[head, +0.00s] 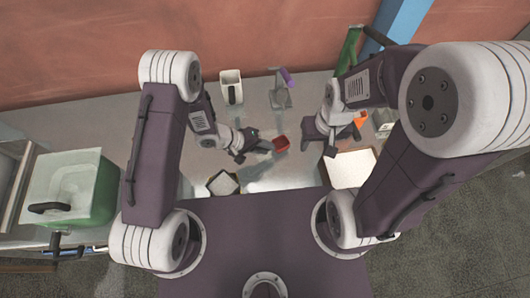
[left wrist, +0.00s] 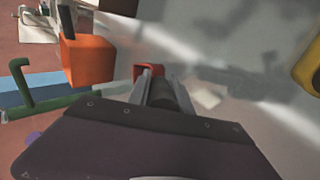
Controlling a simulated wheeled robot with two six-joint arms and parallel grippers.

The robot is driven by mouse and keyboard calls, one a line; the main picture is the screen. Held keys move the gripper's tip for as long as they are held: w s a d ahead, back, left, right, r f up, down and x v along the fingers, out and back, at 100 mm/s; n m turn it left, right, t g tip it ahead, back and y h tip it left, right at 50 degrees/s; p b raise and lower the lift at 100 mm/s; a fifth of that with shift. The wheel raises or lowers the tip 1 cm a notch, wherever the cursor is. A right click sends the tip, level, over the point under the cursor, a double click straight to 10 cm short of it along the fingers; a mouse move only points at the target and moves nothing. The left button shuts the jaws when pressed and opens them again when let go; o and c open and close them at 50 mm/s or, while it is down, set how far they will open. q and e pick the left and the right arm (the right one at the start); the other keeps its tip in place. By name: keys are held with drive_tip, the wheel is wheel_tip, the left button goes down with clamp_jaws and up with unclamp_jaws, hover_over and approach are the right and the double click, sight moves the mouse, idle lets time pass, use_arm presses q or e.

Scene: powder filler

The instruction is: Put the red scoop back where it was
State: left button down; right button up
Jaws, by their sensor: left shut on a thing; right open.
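The red scoop (head: 281,143) is in the head view, just right of my left gripper (head: 262,146), above the grey counter. My left gripper is shut on it. In the left wrist view the red scoop (left wrist: 139,71) shows at the tips of the left gripper (left wrist: 156,82), and most of its handle is hidden between the fingers. My right gripper (head: 331,151) is to the right of the scoop, open and pointing down, with nothing visible in it.
A white container (head: 231,80) and a grey stand with a purple part (head: 288,77) stand behind. An orange block (head: 361,119) is at the right; it also shows in the left wrist view (left wrist: 88,62). A white tray (head: 352,169) is at the front right. A green bin (head: 104,195) is far left.

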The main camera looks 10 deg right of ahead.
use_arm(q)
wheel_tip(320, 180, down, 2)
drive_tip(key=shift+f+b, duration=0.2)
drive_tip(key=shift+b, duration=0.3)
drive_tip(key=shift+w+r, duration=0.1)
drive_tip(key=shift+r, duration=0.1)
drive_tip(key=shift+r+p, duration=0.1)
drive_tip(key=shift+p, duration=0.2)
use_arm(e)
wheel_tip(320, 180, down, 2)
drive_tip(key=shift+a+f, duration=0.1)
use_arm(q)
drive_tip(key=c, duration=1.3)
unclamp_jaws()
drive_tip(key=shift+o, duration=0.7)
use_arm(e)
drive_tip(key=shift+w, duration=0.1)
